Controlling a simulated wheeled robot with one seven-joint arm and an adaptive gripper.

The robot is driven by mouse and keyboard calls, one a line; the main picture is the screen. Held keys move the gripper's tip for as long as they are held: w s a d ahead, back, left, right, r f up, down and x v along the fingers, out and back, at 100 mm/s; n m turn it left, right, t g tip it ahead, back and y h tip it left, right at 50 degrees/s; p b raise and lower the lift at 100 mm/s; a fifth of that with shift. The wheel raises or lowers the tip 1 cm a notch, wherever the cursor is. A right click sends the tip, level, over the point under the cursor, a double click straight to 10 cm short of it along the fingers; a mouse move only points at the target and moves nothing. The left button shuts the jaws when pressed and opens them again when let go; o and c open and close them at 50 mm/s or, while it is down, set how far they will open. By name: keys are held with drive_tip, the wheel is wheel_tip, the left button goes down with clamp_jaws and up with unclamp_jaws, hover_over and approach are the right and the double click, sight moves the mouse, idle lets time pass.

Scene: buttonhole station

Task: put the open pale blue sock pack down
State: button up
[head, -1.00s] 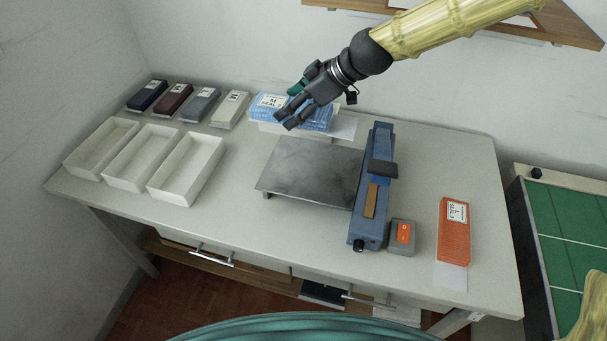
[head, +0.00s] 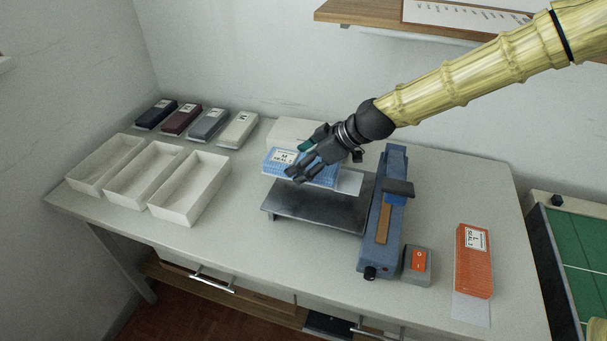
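The pale blue sock pack (head: 279,167) has a white label on top, and a pale flap (head: 350,182) sticks out at its right end. My gripper (head: 300,172) is shut on the pack, with its dark fingers across the middle. The pack is over the back part of the dark metal plate (head: 310,211) of the blue sealer (head: 376,235). I cannot tell whether it touches the plate. The fingers hide part of the pack.
A white box (head: 290,131) stands behind the pack. Three empty white trays (head: 188,214) are at the left, with several dark and pale packs (head: 208,124) behind them. A switch box (head: 417,264) and an orange pack (head: 473,262) are at the right.

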sight(336, 168)
drive_tip(key=shift+f+p, duration=0.3)
drive_tip(key=shift+f, duration=1.85)
drive_tip(key=shift+f, duration=0.15)
drive_tip(key=o, duration=1.2)
drive_tip(key=shift+r, duration=0.25)
drive_tip(key=b+v, duration=0.1)
drive_tip(key=v, duration=1)
drive_tip(key=shift+s+d+r, duration=0.15)
drive_tip(key=shift+d+r, duration=0.15)
